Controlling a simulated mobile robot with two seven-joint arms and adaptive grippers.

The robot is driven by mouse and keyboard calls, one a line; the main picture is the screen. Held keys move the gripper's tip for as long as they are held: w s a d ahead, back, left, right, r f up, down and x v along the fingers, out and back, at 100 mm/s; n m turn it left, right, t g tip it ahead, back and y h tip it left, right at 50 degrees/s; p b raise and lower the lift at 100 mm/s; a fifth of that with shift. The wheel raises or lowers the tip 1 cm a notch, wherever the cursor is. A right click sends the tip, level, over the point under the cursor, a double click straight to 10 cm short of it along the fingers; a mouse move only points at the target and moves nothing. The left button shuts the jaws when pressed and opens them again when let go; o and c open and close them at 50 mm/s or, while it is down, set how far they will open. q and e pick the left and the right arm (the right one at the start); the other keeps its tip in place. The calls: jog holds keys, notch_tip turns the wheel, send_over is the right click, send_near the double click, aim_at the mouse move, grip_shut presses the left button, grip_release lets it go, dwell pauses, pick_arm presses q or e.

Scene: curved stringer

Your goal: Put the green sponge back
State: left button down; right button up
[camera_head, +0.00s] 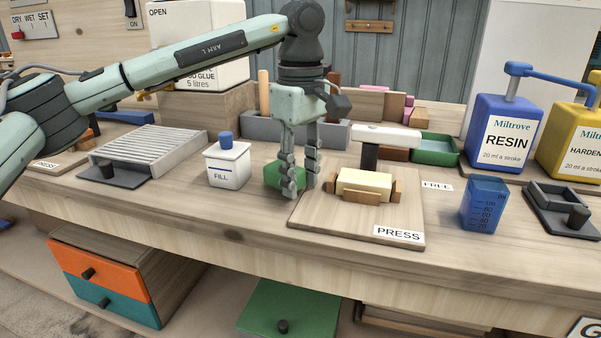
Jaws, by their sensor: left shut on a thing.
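The green sponge (271,176) is a small green block at the left edge of the wooden press board (413,217). My left gripper (297,192) points straight down and is shut on the sponge. Its fingers hide part of the sponge, so I cannot tell whether it touches the bench. My right gripper is not in view.
A white FILL bottle (228,165) stands left of the sponge. A cream block (366,184) sits between wooden cheeks on the press board, with a mallet-like tool (387,137) behind it. A blue measuring cup (484,204) and a blue RESIN container (502,134) stand to the right.

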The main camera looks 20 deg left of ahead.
pick_arm(q)
jog(key=shift+f, duration=0.2)
jog(key=c, duration=1)
grip_release()
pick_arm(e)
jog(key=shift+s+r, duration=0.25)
